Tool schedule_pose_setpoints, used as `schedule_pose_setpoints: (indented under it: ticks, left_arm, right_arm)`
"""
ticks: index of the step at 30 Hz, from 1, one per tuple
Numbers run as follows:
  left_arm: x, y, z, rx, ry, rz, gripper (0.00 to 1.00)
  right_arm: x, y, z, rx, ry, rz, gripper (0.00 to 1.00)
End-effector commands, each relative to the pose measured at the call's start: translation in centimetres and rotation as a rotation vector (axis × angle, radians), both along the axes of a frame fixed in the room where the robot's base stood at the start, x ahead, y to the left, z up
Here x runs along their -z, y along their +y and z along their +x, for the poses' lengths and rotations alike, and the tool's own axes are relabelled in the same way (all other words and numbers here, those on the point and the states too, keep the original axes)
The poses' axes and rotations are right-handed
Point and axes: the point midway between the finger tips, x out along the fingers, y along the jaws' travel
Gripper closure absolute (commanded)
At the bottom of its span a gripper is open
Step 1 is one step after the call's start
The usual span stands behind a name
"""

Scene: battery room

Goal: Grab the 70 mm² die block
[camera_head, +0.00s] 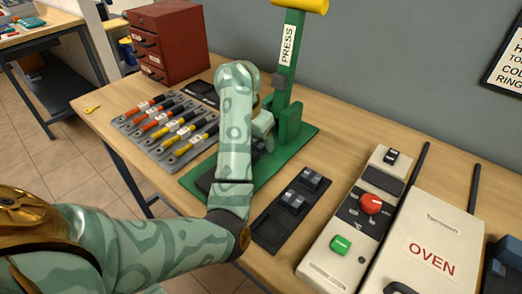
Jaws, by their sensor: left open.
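Dark die blocks, one nearer (293,200) and one farther (311,179), sit in a black tray (271,231) right of my left forearm. Their size marks are too small to read, so I cannot tell which is 70 mm². My left gripper (263,139) is open, at the green press behind and left of the blocks. My forearm and wrist partly hide it, and I cannot see its fingertips clearly. It is apart from the blocks in the tray. My right gripper is out of view.
The green press (291,70) stands behind the tray. A rack of cables (165,122) and a red drawer cabinet (167,42) are left. A control box (352,222) with red knob and green button, and a white oven (433,245), stand right.

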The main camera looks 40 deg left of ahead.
Motion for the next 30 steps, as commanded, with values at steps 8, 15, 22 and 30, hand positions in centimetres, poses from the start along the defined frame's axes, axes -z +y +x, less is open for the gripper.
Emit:
schedule_pose_setpoints:
  ticks: [8,15,22,30]
  left_arm:
    - [0.8,0.0,0.3,0.001,-0.001,0.000,0.35]
    - [0.8,0.0,0.3,0.001,-0.001,0.000,0.87]
    - [0.8,-0.1,0.3,0.001,-0.002,0.000,0.92]
    - [-3.8,-0.1,0.3,0.001,-0.011,-0.003,0.92]
  right_arm:
    - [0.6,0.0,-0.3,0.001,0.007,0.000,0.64]
    - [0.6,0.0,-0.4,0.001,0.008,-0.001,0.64]
    - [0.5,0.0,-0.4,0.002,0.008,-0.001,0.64]
    - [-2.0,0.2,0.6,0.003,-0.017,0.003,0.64]
